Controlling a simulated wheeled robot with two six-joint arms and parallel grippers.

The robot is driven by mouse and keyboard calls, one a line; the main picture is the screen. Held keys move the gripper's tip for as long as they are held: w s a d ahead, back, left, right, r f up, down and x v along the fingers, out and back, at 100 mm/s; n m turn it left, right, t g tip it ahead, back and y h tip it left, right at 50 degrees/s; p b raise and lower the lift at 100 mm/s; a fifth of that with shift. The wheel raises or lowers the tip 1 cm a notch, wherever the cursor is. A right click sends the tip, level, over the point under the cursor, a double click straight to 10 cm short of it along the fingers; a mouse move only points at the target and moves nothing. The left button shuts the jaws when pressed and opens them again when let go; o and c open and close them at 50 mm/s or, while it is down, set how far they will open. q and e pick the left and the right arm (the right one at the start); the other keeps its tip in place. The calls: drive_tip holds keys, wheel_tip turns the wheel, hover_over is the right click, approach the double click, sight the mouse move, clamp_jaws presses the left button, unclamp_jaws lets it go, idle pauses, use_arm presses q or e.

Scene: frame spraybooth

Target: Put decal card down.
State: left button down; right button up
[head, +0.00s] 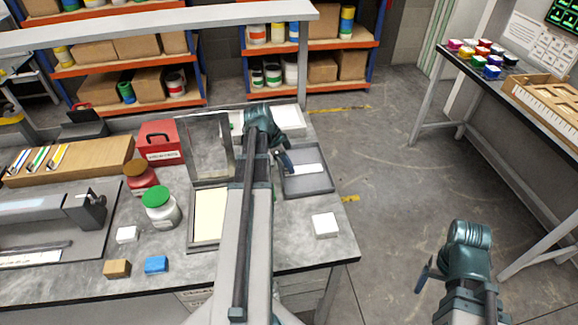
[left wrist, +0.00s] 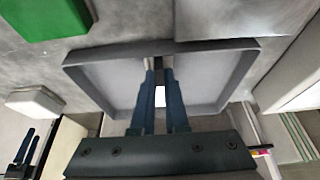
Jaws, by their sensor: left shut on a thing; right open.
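The white decal card (head: 308,169) is at the grey shallow tray (head: 318,186) near the bench's right edge; I cannot tell whether it touches the tray floor. My left gripper (head: 289,166) is shut on the card's left end, over the tray. In the left wrist view, my left gripper's blue fingers (left wrist: 159,75) reach over the tray (left wrist: 100,83), and a small white patch, likely the card (left wrist: 160,97), shows between them. The rest of it is hidden there. My right gripper (head: 424,276) is open and empty, low at the right, away from the bench.
A white block (head: 325,225) lies in front of the tray. A hinged frame with a cream panel (head: 208,215) stands left of my left arm. A green-lidded jar (head: 160,207), a red box (head: 160,142) and blue block (head: 156,265) are further left. Floor right of the bench is clear.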

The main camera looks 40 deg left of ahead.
use_arm(q)
drive_tip(key=shift+f, duration=0.2)
drive_tip(key=c, duration=0.9)
unclamp_jaws()
drive_tip(key=shift+r, duration=0.2)
drive_tip(key=shift+s+a+r+p, duration=0.1)
drive_tip(key=shift+r+p, duration=0.45)
drive_tip(key=shift+p, duration=0.1)
drive_tip(key=p+v, duration=1)
drive_tip(key=v, duration=0.1)
drive_tip(key=shift+s, duration=0.1)
drive_tip(key=shift+f, duration=0.1)
